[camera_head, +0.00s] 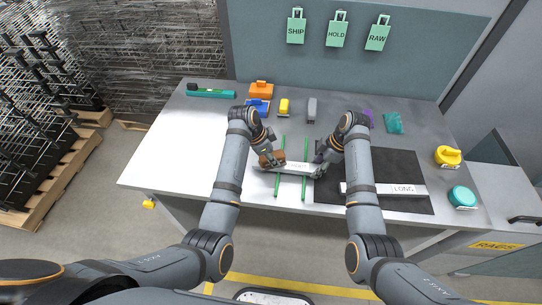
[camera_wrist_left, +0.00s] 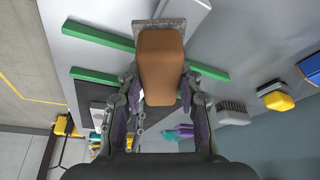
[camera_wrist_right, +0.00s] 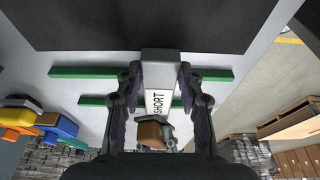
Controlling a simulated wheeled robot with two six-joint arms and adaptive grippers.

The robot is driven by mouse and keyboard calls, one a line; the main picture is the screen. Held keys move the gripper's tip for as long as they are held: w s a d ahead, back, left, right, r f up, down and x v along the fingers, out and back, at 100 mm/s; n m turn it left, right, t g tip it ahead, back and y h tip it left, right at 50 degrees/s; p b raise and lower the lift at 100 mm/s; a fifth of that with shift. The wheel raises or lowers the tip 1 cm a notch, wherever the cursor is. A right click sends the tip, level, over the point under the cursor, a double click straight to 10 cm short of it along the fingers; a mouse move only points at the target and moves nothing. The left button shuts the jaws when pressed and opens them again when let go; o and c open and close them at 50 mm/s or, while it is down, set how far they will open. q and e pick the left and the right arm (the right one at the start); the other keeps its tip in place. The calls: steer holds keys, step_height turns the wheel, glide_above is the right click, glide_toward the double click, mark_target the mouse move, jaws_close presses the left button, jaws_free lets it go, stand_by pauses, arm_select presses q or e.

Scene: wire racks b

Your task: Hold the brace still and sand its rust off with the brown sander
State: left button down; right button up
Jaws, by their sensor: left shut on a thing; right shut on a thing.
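The pale brace (camera_head: 297,169), marked SHORT in the right wrist view (camera_wrist_right: 158,98), lies across two green strips (camera_head: 305,185) on the table. My right gripper (camera_head: 320,162) is shut on the brace's right end. My left gripper (camera_head: 268,152) is shut on the brown sander (camera_head: 271,159). The sander is at the brace's left end; its brown block fills the middle of the left wrist view (camera_wrist_left: 160,68), with a grey speckled pad (camera_wrist_left: 160,26) beyond it. The sander hides part of the brace. I cannot make out any rust on the visible face.
A black mat (camera_head: 410,164) bears a brace marked LONG (camera_head: 385,190) at right. Yellow (camera_head: 284,106), grey (camera_head: 312,108) and blue (camera_head: 257,106) blocks stand behind my grippers. A yellow round tool (camera_head: 448,156) and teal round one (camera_head: 462,196) sit far right.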

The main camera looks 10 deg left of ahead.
arm_select(q)
steer(key=shift+s+d+f, duration=0.1)
steer(key=shift+s+d, duration=0.1)
steer(key=shift+d, duration=0.3)
steer(key=shift+s+d+f, duration=0.1)
steer(key=shift+s+d, duration=0.05)
steer(key=shift+d, duration=0.3)
steer(key=shift+a, duration=0.45)
steer(key=shift+w+a, duration=0.1)
steer(key=shift+a, duration=0.75)
steer(key=shift+a+r, duration=0.1)
steer(key=shift+a, duration=0.25)
steer(key=shift+a, duration=0.1)
steer(key=shift+w+a+r, duration=0.1)
steer(key=shift+a, duration=0.65)
steer(key=shift+w+a+r, duration=0.1)
steer(key=shift+a, duration=0.6)
steer(key=shift+d, duration=0.15)
steer(key=shift+d+f, duration=0.15)
steer(key=shift+d, duration=1.25)
